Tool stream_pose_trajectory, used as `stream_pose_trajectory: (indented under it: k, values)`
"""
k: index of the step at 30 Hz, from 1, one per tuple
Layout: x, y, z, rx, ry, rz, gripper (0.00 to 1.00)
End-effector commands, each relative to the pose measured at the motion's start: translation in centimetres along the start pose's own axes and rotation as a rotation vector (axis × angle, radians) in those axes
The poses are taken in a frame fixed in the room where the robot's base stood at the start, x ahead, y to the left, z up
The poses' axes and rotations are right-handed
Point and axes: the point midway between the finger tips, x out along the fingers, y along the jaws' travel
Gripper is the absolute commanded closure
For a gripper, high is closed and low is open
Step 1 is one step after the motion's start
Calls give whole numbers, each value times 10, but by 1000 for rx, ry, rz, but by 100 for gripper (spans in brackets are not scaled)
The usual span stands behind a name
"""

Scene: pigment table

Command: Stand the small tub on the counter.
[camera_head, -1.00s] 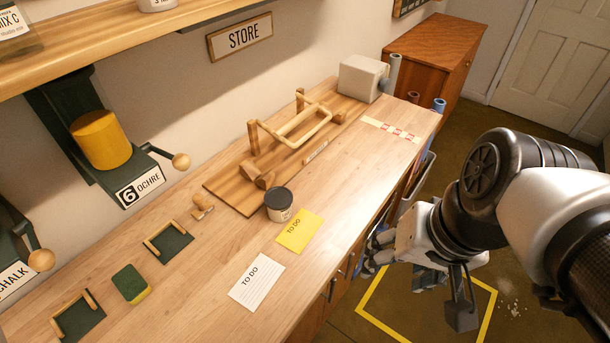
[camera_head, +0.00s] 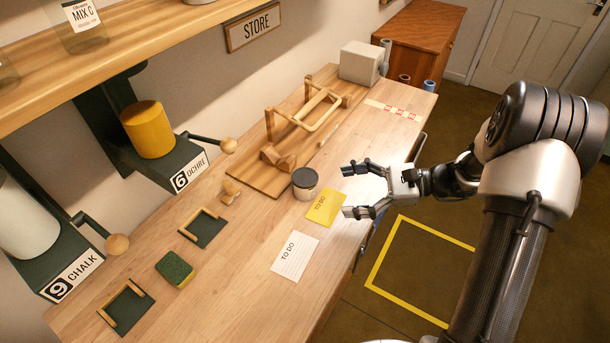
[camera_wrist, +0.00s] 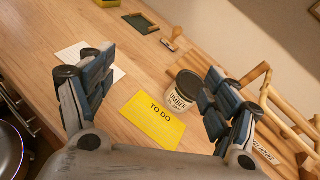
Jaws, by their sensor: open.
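The small tub (camera_head: 305,184) is pale with a dark lid and stands upright at the front edge of the wooden board on the counter (camera_head: 235,262). In the wrist view the tub (camera_wrist: 182,96) shows its printed label, nearer the right finger. Whether its base touches the board is unclear. My gripper (camera_head: 350,191) is open and empty, to the right of the tub over the counter's front edge, fingers pointing at it. In the wrist view my gripper (camera_wrist: 158,72) has its fingers spread wide, with the tub beyond them.
A yellow TO DO note (camera_head: 325,207) lies beside the tub, a white note (camera_head: 296,256) nearer. A wooden frame (camera_head: 305,112) rises from the board (camera_head: 246,178) behind. A sponge (camera_head: 174,268) and dark trays lie left. Dispensers with knobbed levers overhang the counter's back.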

Motion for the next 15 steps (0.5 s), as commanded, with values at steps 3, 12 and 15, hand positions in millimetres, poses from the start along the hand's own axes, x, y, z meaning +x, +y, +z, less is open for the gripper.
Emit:
stream_pose_trajectory:
  k: [3, 12, 15]
  values:
    - [-8, -13, -40, 119, -96, -122, 19]
    - [-24, -25, -98, 264, -229, -311, 19]
    - [-21, -27, -102, 276, -241, -326, 19]
